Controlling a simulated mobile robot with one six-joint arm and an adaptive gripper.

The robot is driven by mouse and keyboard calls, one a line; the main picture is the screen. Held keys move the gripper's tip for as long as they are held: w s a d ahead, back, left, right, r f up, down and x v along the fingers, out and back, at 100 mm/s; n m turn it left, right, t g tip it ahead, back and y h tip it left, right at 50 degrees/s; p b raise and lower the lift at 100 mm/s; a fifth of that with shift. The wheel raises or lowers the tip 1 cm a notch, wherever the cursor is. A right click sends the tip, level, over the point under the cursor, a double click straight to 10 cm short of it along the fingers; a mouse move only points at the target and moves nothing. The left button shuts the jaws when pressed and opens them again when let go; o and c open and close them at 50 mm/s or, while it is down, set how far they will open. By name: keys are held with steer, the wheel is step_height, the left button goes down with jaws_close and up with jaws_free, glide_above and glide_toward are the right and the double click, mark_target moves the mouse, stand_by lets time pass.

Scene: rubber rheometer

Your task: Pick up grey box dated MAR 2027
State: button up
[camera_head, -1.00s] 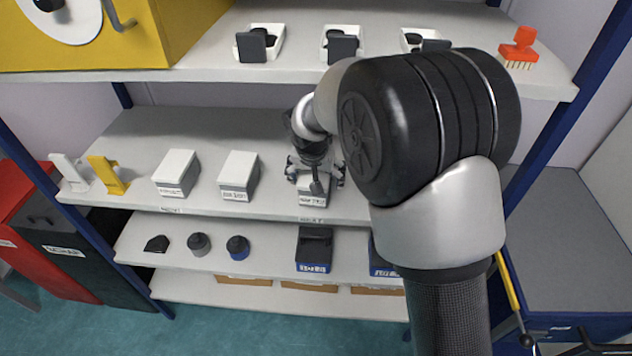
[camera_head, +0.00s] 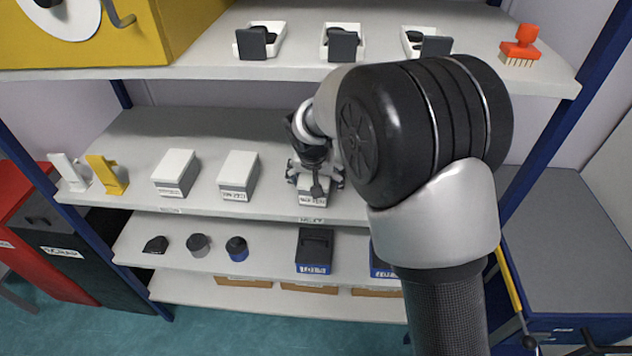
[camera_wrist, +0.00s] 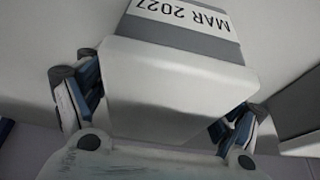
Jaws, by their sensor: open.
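The grey box dated MAR 2027 (camera_wrist: 170,90) fills the middle of the wrist view, with its label upside down at the top. In the head view the box (camera_head: 312,199) stands on the middle shelf, mostly hidden under my gripper (camera_head: 315,180). In the wrist view my gripper (camera_wrist: 165,115) is open, with one finger on each side of the box. A narrow gap seems to show at the left finger; contact on the right cannot be told.
Two similar boxes, one (camera_head: 238,174) and another (camera_head: 176,172), stand to the left on the middle shelf (camera_head: 130,130). A yellow holder (camera_head: 106,174) is farther left. Dark containers sit on the shelf below.

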steer(key=shift+s+f, duration=0.1)
steer(key=shift+s, duration=0.1)
steer(key=c, duration=1.6)
